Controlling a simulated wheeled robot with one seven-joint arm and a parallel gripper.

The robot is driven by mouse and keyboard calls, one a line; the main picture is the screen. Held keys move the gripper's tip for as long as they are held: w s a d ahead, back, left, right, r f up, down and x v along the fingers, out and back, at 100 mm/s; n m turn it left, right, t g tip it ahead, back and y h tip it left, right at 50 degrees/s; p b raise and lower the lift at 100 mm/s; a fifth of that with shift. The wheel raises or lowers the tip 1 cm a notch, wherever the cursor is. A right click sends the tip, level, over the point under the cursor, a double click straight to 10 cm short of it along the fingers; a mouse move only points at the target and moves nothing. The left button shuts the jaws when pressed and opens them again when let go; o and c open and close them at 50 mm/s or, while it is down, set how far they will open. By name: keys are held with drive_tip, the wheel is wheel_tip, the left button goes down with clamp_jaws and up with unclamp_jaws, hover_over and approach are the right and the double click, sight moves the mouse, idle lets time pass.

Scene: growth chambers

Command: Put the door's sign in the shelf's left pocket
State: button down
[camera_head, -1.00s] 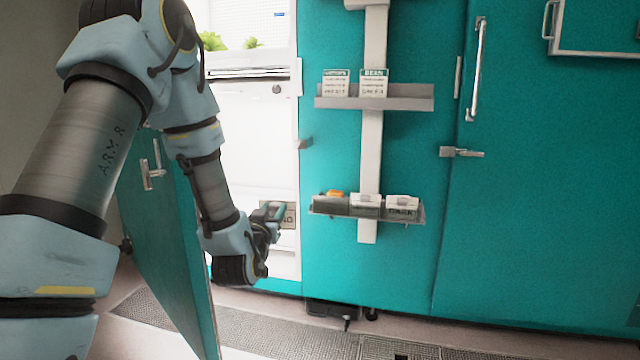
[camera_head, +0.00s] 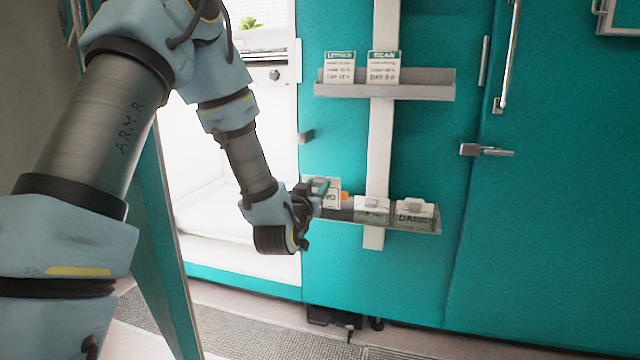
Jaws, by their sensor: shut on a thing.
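My gripper (camera_head: 318,187) is shut on the sign (camera_head: 332,198), a small pale card with dark lettering, partly hidden by the fingers. It holds the sign upright at the left end of the lower shelf (camera_head: 400,228), a grey tray on the teal wall. The shelf's left pocket (camera_head: 342,214) is mostly covered by the gripper and the sign. I cannot tell whether the sign's lower edge is inside the pocket or in front of it. The middle pocket holds a pale clipped card (camera_head: 372,208), and the right pocket holds another (camera_head: 414,211).
An upper shelf (camera_head: 420,92) holds a lettuce card (camera_head: 339,67) and a bean card (camera_head: 384,67). An open teal door (camera_head: 150,240) stands at left beside the white chamber. A latch handle (camera_head: 486,151) juts out at right.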

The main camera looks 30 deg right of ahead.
drive_tip(key=w+d+f+b, duration=0.1)
drive_tip(key=w+d+f, duration=0.1)
drive_tip(key=w+d, duration=0.5)
drive_tip(key=shift+w+d+f, duration=0.2)
drive_tip(key=shift+w+f, duration=0.15)
drive_tip(key=shift+w, duration=0.15)
idle(0.6)
drive_tip(key=shift+r, duration=0.15)
idle(0.4)
drive_tip(key=shift+f+b, duration=0.2)
drive_tip(key=shift+b, duration=0.3)
idle(1.4)
drive_tip(key=shift+f+b, duration=0.8)
idle(0.6)
drive_tip(key=shift+f+b, duration=0.25)
drive_tip(key=shift+b, duration=0.05)
idle(0.5)
